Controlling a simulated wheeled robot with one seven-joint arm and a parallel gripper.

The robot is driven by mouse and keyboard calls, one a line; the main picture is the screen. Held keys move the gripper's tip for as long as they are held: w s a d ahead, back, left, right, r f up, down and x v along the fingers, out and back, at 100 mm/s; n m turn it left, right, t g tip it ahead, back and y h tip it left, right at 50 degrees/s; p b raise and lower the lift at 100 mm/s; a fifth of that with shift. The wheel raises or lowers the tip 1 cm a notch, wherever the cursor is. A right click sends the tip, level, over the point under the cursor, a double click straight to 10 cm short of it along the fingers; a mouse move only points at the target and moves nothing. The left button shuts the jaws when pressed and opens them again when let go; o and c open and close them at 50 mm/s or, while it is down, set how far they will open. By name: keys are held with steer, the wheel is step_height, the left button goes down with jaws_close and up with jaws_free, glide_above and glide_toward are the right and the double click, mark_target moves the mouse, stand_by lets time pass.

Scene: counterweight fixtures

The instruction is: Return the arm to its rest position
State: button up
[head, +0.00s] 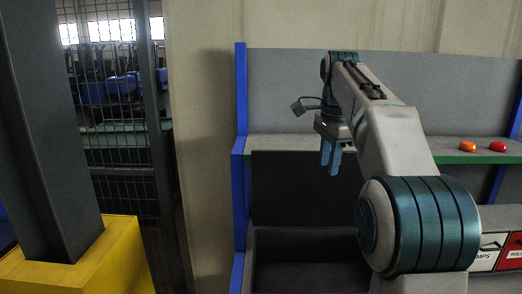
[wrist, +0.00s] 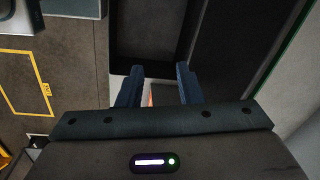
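My gripper (head: 331,156) hangs in front of the grey fixture with its fingers pointing down. In the wrist view the two blue fingers (wrist: 159,88) stand apart with a clear gap between them. Nothing is held between them. My arm reaches forward from the lower right of the head view and bends down at the wrist. The arm hides part of the shelf and the fixture behind it.
A grey shelf (head: 285,146) with a green front edge carries an orange object (head: 467,146) and a red object (head: 498,147) at the right. A dark open bin (head: 300,243) lies below. A yellow block (head: 85,262) with a dark post stands at the left, near a mesh fence (head: 117,110).

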steer(key=s+a+f+n+t+b, duration=0.1)
steer(key=s+f+n+b, duration=0.4)
steer(key=s+f+n, duration=1)
steer(key=s+f+t, duration=0.1)
steer(key=s+f, duration=1)
steer(key=s, duration=0.2)
steer(key=shift+f+t, duration=0.2)
steer(key=shift+t, duration=0.1)
